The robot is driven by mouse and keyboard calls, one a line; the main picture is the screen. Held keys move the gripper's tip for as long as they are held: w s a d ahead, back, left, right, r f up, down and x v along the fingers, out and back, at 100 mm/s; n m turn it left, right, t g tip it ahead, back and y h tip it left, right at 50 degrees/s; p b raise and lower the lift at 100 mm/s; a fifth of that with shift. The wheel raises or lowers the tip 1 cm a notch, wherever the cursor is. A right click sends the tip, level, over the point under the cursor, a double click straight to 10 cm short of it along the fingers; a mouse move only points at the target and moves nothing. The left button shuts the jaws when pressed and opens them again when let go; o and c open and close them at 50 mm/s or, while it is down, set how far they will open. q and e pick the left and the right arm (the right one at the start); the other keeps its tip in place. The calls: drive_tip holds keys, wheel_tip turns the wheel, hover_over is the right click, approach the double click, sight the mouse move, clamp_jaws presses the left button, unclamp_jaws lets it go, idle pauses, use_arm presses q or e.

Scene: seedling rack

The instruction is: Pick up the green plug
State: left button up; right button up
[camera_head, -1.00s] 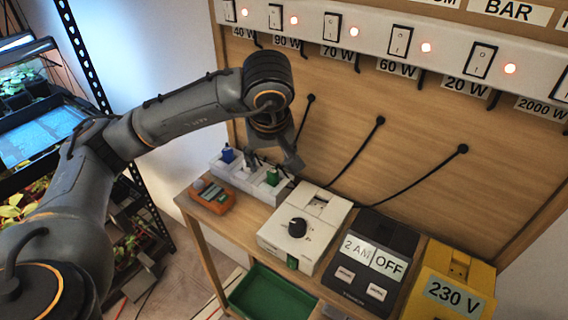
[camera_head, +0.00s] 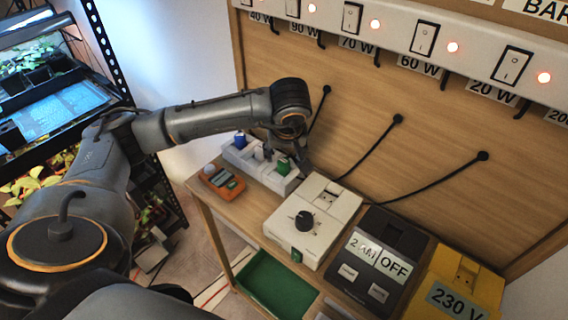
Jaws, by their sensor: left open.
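The green plug (camera_head: 283,166) stands in the white holder strip (camera_head: 247,161) at the back left of the wooden bench. A blue plug (camera_head: 240,139) sits at the strip's left end. My left gripper (camera_head: 286,163) is open and points down at the green plug, its fingers reaching to about the plug's height. One finger shows to the left of the plug and one to its right. I cannot tell whether they touch it. My right gripper is not in view.
An orange meter (camera_head: 221,181) lies left of the strip. A cream box with a black knob (camera_head: 313,221), a black unit marked OFF (camera_head: 372,262) and a yellow 230 V box (camera_head: 452,290) stand to the right. A green tray (camera_head: 275,285) sits below. Cables hang on the back panel.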

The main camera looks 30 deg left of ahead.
sight(284, 160)
use_arm(q)
drive_tip(key=p+x, duration=0.1)
drive_tip(key=x, duration=0.2)
drive_tip(key=shift+w+a+f, duration=0.1)
drive_tip(key=shift+f, duration=0.1)
drive_tip(key=shift+w+f, duration=0.1)
drive_tip(key=shift+f, duration=0.1)
clamp_jaws()
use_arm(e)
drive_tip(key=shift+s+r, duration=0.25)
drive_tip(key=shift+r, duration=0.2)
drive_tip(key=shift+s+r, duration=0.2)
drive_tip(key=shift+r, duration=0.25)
use_arm(q)
drive_tip(key=shift+r, duration=0.15)
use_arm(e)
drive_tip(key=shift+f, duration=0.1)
